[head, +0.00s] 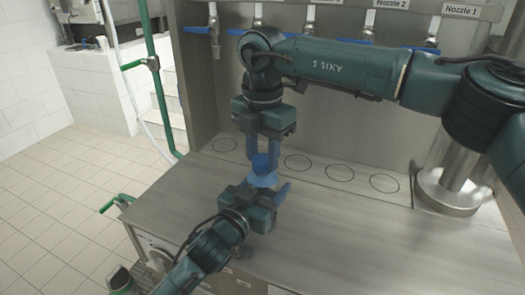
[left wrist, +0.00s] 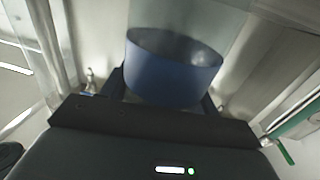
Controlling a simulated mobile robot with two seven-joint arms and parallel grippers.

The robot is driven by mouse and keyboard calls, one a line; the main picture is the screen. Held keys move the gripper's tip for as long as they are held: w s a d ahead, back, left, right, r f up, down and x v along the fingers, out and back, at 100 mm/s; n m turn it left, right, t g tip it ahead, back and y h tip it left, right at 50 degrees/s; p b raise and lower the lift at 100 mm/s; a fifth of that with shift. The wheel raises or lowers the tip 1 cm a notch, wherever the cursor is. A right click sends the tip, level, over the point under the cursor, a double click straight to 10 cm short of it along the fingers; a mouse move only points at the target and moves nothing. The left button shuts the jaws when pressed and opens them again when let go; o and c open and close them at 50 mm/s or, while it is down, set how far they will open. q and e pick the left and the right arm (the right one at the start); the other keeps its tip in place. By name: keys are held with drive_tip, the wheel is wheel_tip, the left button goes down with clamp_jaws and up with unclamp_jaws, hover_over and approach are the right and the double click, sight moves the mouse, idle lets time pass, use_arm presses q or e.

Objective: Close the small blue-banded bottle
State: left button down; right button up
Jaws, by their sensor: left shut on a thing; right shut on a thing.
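The small blue-banded bottle (head: 262,181) is upright in the middle of the head view, above the counter. My left gripper (head: 258,188) comes from below and is shut on it. In the left wrist view the bottle's blue band (left wrist: 172,72) sits between the fingers, with a clear, pale part above it. My right gripper (head: 262,156) points down from above, shut on a small dark blue cap (head: 261,163). The cap is directly over the bottle's top. Whether it touches or is seated on the neck cannot be told.
The metal counter (head: 340,240) is clear to the right. Several black circles (head: 340,173) mark its back, below labelled nozzles (head: 366,28) with blue handles. A metal cylinder (head: 448,190) stands at the right. Green pipes (head: 157,85) run along the left.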

drive_tip(key=m, duration=0.6)
drive_tip(key=shift+m, duration=0.4)
drive_tip(key=m, duration=0.6)
drive_tip(key=shift+m, duration=0.3)
drive_tip(key=o, duration=1)
drive_tip(key=shift+c, duration=0.2)
drive_tip(key=shift+r, duration=2.25)
drive_tip(key=shift+c, duration=0.2)
